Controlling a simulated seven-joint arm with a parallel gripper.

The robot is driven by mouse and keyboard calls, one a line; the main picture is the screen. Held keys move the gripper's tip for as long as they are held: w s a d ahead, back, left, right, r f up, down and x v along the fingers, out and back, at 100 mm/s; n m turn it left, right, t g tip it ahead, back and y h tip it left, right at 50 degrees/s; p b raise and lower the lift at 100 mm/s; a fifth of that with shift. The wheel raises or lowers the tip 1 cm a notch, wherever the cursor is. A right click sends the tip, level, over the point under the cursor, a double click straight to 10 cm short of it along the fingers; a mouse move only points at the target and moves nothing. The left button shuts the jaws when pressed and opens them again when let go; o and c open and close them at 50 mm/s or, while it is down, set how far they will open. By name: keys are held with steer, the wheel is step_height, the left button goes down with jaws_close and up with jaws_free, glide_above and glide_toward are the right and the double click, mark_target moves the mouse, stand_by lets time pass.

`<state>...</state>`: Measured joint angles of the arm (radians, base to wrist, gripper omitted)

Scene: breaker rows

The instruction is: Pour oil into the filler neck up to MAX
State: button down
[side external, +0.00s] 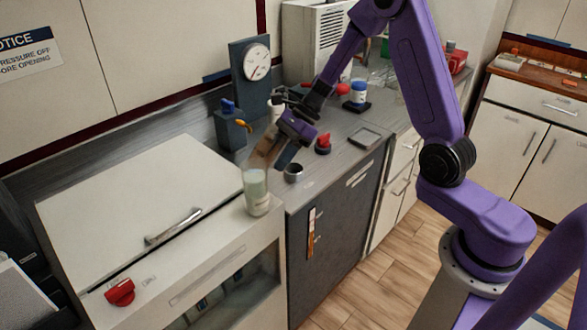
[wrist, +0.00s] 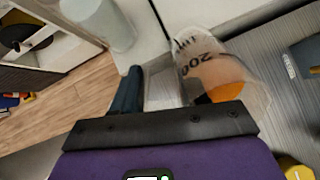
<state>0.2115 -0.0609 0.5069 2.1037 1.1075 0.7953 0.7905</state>
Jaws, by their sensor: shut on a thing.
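My gripper (side external: 284,148) is shut on a clear beaker (side external: 262,152) that looks brownish and leans down to the left. In the wrist view the beaker (wrist: 212,62) bears a "200" mark and holds orange-amber liquid. One dark finger shows left of it in that view; the other is hidden. A clear glass (side external: 256,190) with pale greenish content stands upright just below the beaker, on the white cabinet's edge. A short grey metal cylinder (side external: 293,172) with a dark opening stands right of it; I cannot tell whether it is the filler neck. No MAX mark is legible.
A red knob (side external: 323,143), a shallow grey tray (side external: 364,138) and a blue-and-white jar (side external: 358,92) are to the right. The white cabinet lid (side external: 130,200) is clear.

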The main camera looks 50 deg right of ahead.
steer(key=shift+d+f+y, duration=0.15)
steer(key=shift+y, duration=0.55)
steer(key=shift+f+t+y, duration=0.2)
steer(key=shift+t+y, duration=0.2)
steer(key=shift+y, duration=0.4)
stand_by(1.3)
steer(key=shift+r+y, duration=0.45)
steer(key=shift+y, duration=0.35)
stand_by(1.7)
steer(key=shift+f+t+y+p, duration=0.35)
steer(key=shift+t+y, duration=0.15)
steer(key=shift+y, duration=0.2)
stand_by(2.0)
